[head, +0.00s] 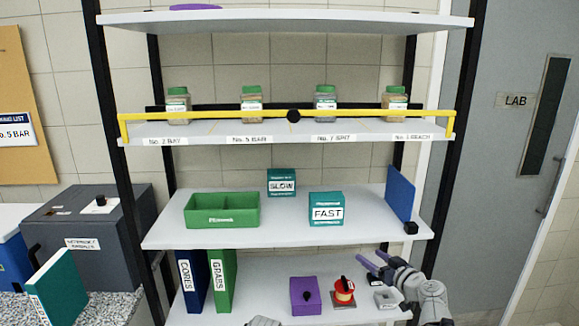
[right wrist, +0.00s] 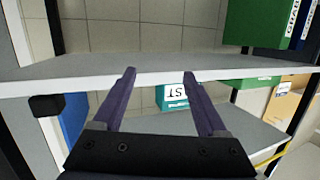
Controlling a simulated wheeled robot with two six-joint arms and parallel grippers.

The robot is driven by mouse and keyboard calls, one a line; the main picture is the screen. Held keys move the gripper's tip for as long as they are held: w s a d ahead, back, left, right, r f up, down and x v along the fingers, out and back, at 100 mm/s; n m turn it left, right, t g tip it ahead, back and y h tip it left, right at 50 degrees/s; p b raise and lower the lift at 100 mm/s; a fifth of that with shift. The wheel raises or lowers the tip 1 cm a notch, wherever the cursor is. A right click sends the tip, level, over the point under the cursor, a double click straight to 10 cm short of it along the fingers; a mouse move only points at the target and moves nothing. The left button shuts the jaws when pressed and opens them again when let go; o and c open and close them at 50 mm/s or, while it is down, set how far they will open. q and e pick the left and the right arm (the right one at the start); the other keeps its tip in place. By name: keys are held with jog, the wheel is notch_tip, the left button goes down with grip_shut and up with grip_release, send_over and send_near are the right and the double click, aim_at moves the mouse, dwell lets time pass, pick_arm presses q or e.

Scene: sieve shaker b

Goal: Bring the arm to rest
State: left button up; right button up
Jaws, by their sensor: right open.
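My right gripper (head: 372,262) is at the lower right in the head view, in front of the right side of the shelf rack, near the height between the middle and lower shelves. Its two purple fingers are spread and hold nothing. In the right wrist view the open fingers (right wrist: 160,75) reach toward a white shelf edge (right wrist: 80,80), with clear space between them. A teal FAST box (right wrist: 173,96) shows partly beyond the fingers there. My left gripper cannot be made out; only a small grey part shows at the bottom edge of the head view.
The middle shelf (head: 290,237) bears a green tray (head: 222,222), teal SLOW (head: 281,188) and FAST (head: 326,214) boxes and a blue panel (head: 400,192). Below are binders, a purple box (head: 305,303) and a red item (head: 344,287). Several jars stand behind a yellow bar (head: 220,115).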

jog(key=s+a+f+n+g, duration=0.1)
jog(key=s+a+f+g, duration=0.25)
jog(key=a, duration=0.35)
jog(key=s+a+f+n+g+y, duration=0.1)
jog(key=s+a+f+g, duration=0.25)
jog(key=a, duration=0.25)
jog(key=s+a+f+n+g, duration=0.1)
jog(key=s+a+f+g, duration=0.1)
jog(key=s+a+f, duration=0.4)
jog(key=s+f+m+g+h, duration=0.1)
jog(key=s+f+g+h, duration=0.1)
jog(key=s, duration=0.5)
jog(key=s+a+f+m+g+h, duration=0.1)
jog(key=s+f+g+h, duration=0.1)
jog(key=s+g+h, duration=0.2)
jog(key=s+h, duration=0.2)
jog(key=s, duration=0.2)
jog(key=shift+a+f+m, duration=0.15)
jog(key=shift+f+m, duration=0.05)
jog(key=shift+m, duration=0.1)
